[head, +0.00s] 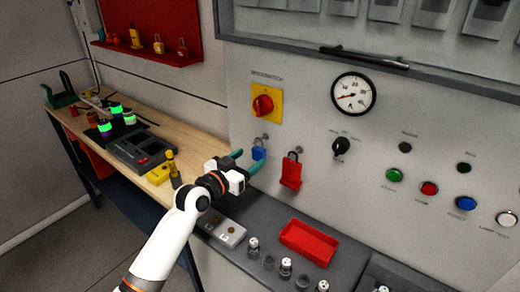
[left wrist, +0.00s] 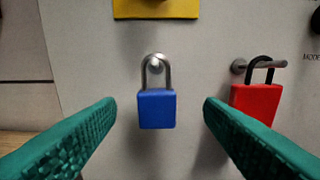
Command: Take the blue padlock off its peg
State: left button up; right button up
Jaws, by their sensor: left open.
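The blue padlock (head: 258,153) hangs by its shackle from a peg (head: 264,138) on the grey panel, below the yellow and red switch. In the left wrist view the blue padlock (left wrist: 157,108) hangs upright in the middle, with its shackle around the peg (left wrist: 154,66). My left gripper (head: 244,163) is open at the padlock. In the left wrist view its green fingers (left wrist: 160,112) stand on either side of the padlock, with gaps between, holding nothing. My right gripper is not in view.
A red tray (head: 309,242) and several small parts lie on the ledge below. A wooden bench (head: 150,185) with devices is at left.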

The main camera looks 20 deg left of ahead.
aim_at(257, 153)
pick_arm(q)
jog(key=shift+w+d, duration=0.1)
jog(key=shift+w, duration=0.35)
jog(key=shift+w+f, duration=0.1)
jog(key=shift+w, duration=0.15)
jog(key=p+x, duration=0.1)
jog(key=x, duration=0.3)
jog(key=shift+p, duration=0.3)
jog(key=shift+w+d+f, duration=0.1)
jog(key=shift+w+f, duration=0.05)
jog(key=shift+w, duration=0.25)
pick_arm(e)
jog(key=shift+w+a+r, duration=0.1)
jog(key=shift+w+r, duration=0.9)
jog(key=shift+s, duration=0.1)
pick_arm(q)
jog(key=shift+s, duration=0.1)
jog(key=shift+c, duration=1.2)
jog(key=c, duration=0.9)
jog(key=shift+o, duration=0.2)
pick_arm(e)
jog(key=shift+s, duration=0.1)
